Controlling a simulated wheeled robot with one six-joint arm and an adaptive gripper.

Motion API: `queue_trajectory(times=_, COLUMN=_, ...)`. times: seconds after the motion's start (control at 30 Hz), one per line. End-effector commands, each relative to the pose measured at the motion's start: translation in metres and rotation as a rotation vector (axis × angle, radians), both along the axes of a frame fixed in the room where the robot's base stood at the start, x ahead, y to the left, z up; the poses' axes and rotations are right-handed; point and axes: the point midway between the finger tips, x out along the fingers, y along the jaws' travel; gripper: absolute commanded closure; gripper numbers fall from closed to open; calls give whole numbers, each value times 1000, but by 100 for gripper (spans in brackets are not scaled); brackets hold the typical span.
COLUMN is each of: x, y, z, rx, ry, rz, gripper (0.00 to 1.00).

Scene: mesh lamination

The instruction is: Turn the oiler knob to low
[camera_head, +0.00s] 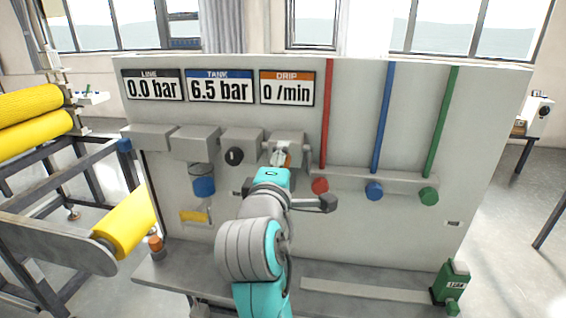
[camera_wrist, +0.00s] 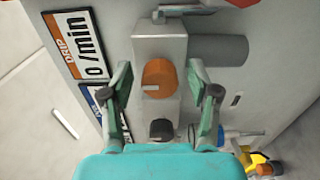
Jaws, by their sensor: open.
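The oiler knob (camera_wrist: 159,78) is a round orange cap on a grey block in the wrist view, with a white mark on its left side. In the head view only a bit of orange (camera_head: 288,160) shows, mostly hidden by my gripper (camera_head: 279,156). In the wrist view my gripper (camera_wrist: 159,70) is open, with one finger on each side of the knob and a visible gap on both sides. The drip display (camera_head: 287,88) above reads 0 /min.
To the right, red, blue and green pipes run down to a red knob (camera_head: 320,185), a blue knob (camera_head: 374,191) and a green knob (camera_head: 429,195).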

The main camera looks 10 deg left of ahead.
Motion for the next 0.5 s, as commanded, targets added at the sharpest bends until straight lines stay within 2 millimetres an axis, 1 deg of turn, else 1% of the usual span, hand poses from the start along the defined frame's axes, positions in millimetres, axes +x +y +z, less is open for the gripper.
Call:
queue_trajectory(times=0.17, x=-25, y=2, z=-1, rx=1, ry=0, rz=3, gripper=39)
queue_trajectory(times=0.4, x=-74, y=4, z=-1, rx=0, ry=0, rz=3, gripper=39)
queue_trajectory(times=0.5, x=-90, y=4, z=0, rx=1, ry=0, rz=3, gripper=39)
